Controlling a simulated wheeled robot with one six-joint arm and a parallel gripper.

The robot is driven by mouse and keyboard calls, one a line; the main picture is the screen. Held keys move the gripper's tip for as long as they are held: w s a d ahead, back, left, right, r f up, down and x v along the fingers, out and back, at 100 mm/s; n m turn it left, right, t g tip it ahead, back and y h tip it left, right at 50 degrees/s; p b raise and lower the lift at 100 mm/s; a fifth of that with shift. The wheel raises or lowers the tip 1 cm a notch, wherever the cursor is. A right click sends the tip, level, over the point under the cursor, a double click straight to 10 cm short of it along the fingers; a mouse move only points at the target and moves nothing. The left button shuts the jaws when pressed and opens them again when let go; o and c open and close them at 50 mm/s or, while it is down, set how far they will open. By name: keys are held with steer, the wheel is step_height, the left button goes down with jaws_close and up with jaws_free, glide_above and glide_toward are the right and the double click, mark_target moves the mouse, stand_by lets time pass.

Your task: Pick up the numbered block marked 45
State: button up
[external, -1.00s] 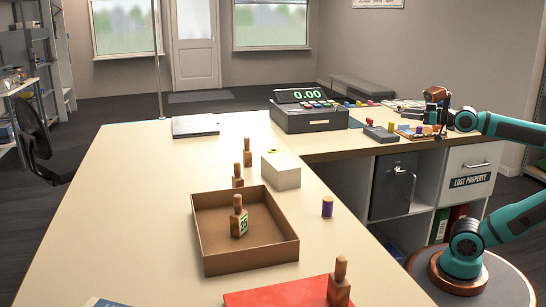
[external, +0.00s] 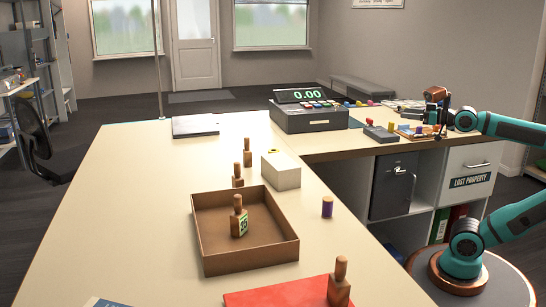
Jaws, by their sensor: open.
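Several wooden blocks with round peg handles stand on the long counter (external: 130,215). One block (external: 239,217) stands in the brown tray (external: 283,252) and shows a green-edged number label, too small to read surely. Two more blocks (external: 247,153) (external: 238,176) stand behind the tray. Another block (external: 339,284) stands at the red folder's right end, near the front. No number shows on these three, so I cannot tell which is 45. My gripper (external: 439,128) is open, above the side counter at the right, far from the blocks.
A cream box (external: 281,171) and a purple cylinder (external: 327,207) stand right of the tray. A red folder (external: 270,297) lies in front. The cash register (external: 308,118) stands at the back; small items lie near my gripper. The counter's left side is clear.

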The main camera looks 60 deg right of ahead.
steer(key=w+a+r+n+g+y, duration=0.15)
steer(key=w+a+r, duration=0.25)
steer(key=w, duration=0.4)
steer(key=w+a+r+n+g+y, duration=0.1)
steer(key=w+a+r+n+g, duration=0.2)
steer(key=w, duration=0.5)
steer(key=w+a+r+n+g, duration=0.25)
steer(key=w+a+g, duration=0.25)
steer(key=w+a, duration=0.85)
steer(key=n+g+h, duration=0.3)
steer(key=n+g, duration=0.2)
steer(key=g, duration=0.3)
glide_above(238, 177)
steer(key=d, duration=0.1)
steer(key=shift+y, duration=0.25)
steer(key=f, duration=1.5)
steer(key=shift+w+d+f, duration=0.1)
steer(key=shift+w+f, duration=0.2)
steer(key=shift+w, duration=0.05)
steer(key=shift+a+f, duration=0.25)
steer(key=shift+f, duration=3.7)
steer(key=shift+c, duration=0.2)
